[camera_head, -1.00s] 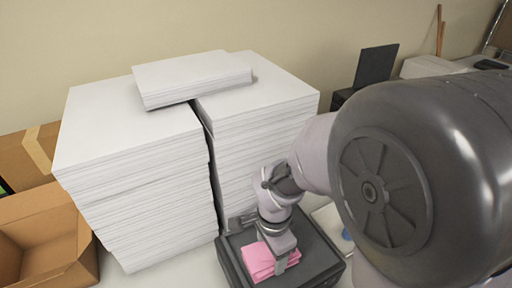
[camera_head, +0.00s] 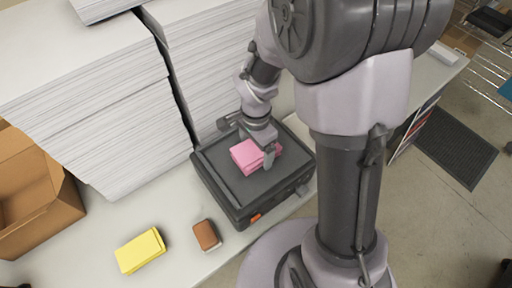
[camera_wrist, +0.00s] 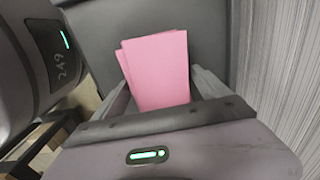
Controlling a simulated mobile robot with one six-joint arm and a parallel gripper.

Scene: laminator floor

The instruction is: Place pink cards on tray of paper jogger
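A small stack of pink cards (camera_head: 252,156) is at the top of the dark paper jogger (camera_head: 237,188), over its tray. In the wrist view the pink cards (camera_wrist: 158,68) appear as a slightly skewed stack. My gripper (camera_head: 266,158) is low at the cards, one finger in front of them. In the wrist view its fingers lie along the left and right sides of the cards, very near their edges. Whether they press on the cards or stand just clear is not plain. Whether the cards rest fully on the tray is also hard to see.
Tall white paper stacks (camera_head: 105,125) stand behind and left of the jogger. A yellow stack (camera_head: 140,251) and a brown block with a pale underside (camera_head: 206,235) lie on the table in front. An open cardboard box (camera_head: 30,195) is at the left. Table between them is clear.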

